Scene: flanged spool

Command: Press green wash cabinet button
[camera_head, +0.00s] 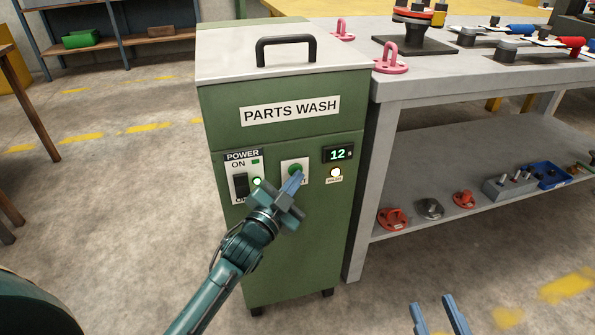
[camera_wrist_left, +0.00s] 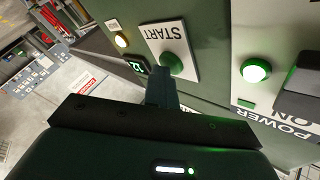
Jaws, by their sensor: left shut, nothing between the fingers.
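The green wash cabinet (camera_head: 300,245) stands upright with a "PARTS WASH" label. Its green button (camera_head: 295,168) sits on a white plate on the front. In the left wrist view the button (camera_wrist_left: 173,64) is on a plate marked START. My left gripper (camera_head: 294,181) is shut and empty, with its blue fingertips at the button's lower edge. In the left wrist view its fingers (camera_wrist_left: 162,90) point at the button; I cannot tell whether they touch. My right gripper (camera_head: 440,314) shows two spread blue fingers at the bottom edge, open and empty.
A power switch (camera_head: 240,185) with a lit green lamp (camera_head: 257,182) is left of the button. A display (camera_head: 338,154) reading 12 and a lit lamp (camera_head: 336,173) are to its right. A grey workbench (camera_head: 440,85) with parts stands close on the right.

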